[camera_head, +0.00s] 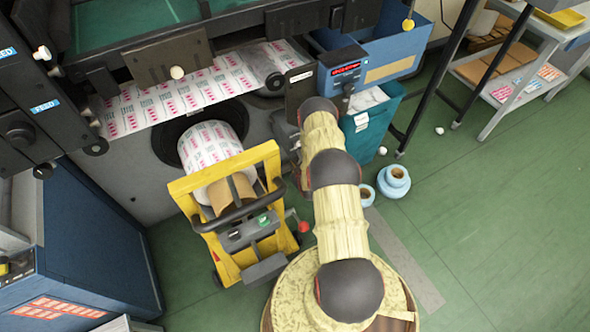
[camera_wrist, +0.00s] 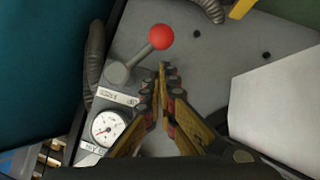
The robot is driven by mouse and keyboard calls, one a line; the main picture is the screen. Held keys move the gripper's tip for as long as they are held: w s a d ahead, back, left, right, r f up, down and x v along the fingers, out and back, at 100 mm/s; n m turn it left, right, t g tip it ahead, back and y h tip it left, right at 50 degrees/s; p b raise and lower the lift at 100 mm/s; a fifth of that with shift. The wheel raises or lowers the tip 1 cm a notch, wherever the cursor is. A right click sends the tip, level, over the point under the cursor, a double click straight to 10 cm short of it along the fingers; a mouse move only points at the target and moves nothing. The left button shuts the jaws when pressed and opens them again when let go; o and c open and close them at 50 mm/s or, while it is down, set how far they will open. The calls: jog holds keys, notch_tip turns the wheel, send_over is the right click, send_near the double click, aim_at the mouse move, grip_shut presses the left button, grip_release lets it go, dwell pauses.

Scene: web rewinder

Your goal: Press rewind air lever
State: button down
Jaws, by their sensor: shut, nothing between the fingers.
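In the wrist view a lever with a red ball knob (camera_wrist: 160,37) stands out from a grey round pivot (camera_wrist: 117,72). Its arm slants up to the right from the pivot to the knob. A small label and a round gauge (camera_wrist: 107,128) sit below the pivot. My gripper (camera_wrist: 163,68) is shut and empty. Its fingertips point up in the picture, just below the red knob; I cannot tell whether they touch it. In the head view my arm hides the gripper and the lever.
A white printed roll (camera_head: 210,150) is on the machine beside a yellow cart (camera_head: 232,205). A teal bin (camera_head: 370,125) stands behind my arm. Blue rolls (camera_head: 394,181) lie on the floor. A dark hose (camera_wrist: 95,65) runs beside the lever's pivot.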

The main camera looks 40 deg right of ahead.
jog(key=shift+w+d+f+b, duration=0.15)
jog(key=shift+d+f+b, duration=0.2)
jog(key=shift+f, duration=0.5)
jog(key=shift+d+f+n+h, duration=0.1)
jog(key=shift+f+n+h, duration=0.3)
jog(key=shift+n+h, duration=0.1)
jog(key=d+f+n+h, duration=0.1)
jog(key=n+h, duration=0.1)
jog(key=d+f+n+h, duration=0.1)
jog(key=n, duration=0.1)
jog(key=s+d+f+n+h, duration=0.1)
jog(key=h, duration=0.1)
jog(key=shift+d+n+t+h, duration=0.3)
jog(key=shift+d+n+t, duration=0.1)
dwell(0.4)
jog(key=shift+d, duration=0.1)
dwell(0.5)
jog(key=shift+r, duration=0.1)
notch_tip(320, 180, up, 10)
dwell(0.6)
